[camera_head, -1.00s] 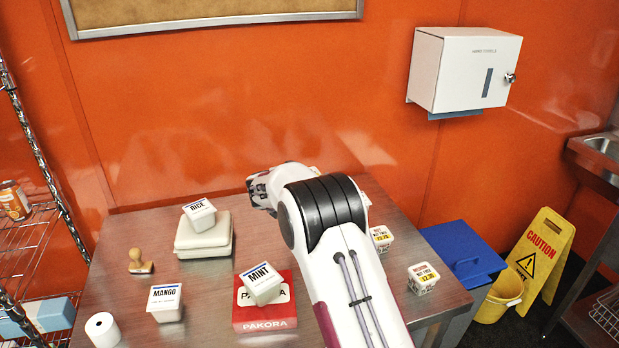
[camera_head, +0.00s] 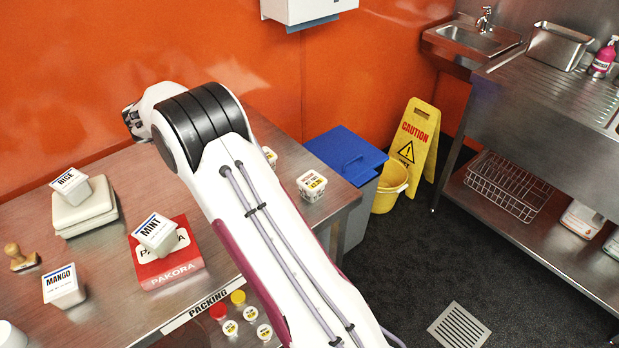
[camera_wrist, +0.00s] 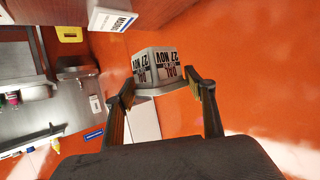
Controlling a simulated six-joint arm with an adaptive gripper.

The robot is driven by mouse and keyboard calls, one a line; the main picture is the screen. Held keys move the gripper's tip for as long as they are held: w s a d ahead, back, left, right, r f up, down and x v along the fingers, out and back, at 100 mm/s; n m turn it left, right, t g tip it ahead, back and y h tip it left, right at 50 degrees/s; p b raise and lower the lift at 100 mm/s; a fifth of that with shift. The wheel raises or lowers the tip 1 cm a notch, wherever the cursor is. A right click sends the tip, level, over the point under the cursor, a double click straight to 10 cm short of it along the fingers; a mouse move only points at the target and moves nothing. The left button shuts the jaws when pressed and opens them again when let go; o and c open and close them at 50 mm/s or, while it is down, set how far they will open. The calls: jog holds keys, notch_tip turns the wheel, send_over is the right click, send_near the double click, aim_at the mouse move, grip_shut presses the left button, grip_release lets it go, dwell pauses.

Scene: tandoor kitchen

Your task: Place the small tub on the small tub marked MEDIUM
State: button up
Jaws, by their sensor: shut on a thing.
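In the wrist view my gripper (camera_wrist: 161,86) is shut on a small pale tub (camera_wrist: 156,66) whose label reads DAL 27 NOV. The orange wall lies behind it. Two small tubs stand at the right end of the table: one (camera_head: 312,187) in full view with a red and yellow label, one (camera_head: 270,156) partly behind my arm. Their wording is too small to read surely. Another white tub (camera_wrist: 111,21) with a blue-edged label shows at the wrist view's top; which one it is I cannot tell.
On the metal table (camera_head: 112,268) are a MANGO tub (camera_head: 63,287), a MINT tub (camera_head: 155,236) on a red PAKORA box (camera_head: 170,273), a RICE tub (camera_head: 74,187) on a pale container (camera_head: 88,212), and a stamp (camera_head: 20,258). A blue-lidded bin (camera_head: 343,153) stands beyond the right edge.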

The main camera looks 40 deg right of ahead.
jog(key=s+d+r+m+g+h, duration=0.2)
jog(key=s+d+m, duration=0.1)
jog(key=s+d, duration=0.3)
jog(key=m+g, duration=1)
jog(key=g, duration=0.3)
send_over(312, 180)
jog(key=shift+r+h, duration=0.3)
jog(key=shift+h, duration=0.1)
jog(key=shift+f+t, duration=0.15)
jog(key=shift+t, duration=0.25)
jog(key=shift+f, duration=3)
jog(key=shift+f, duration=1.85)
jog(key=shift+f, duration=0.15)
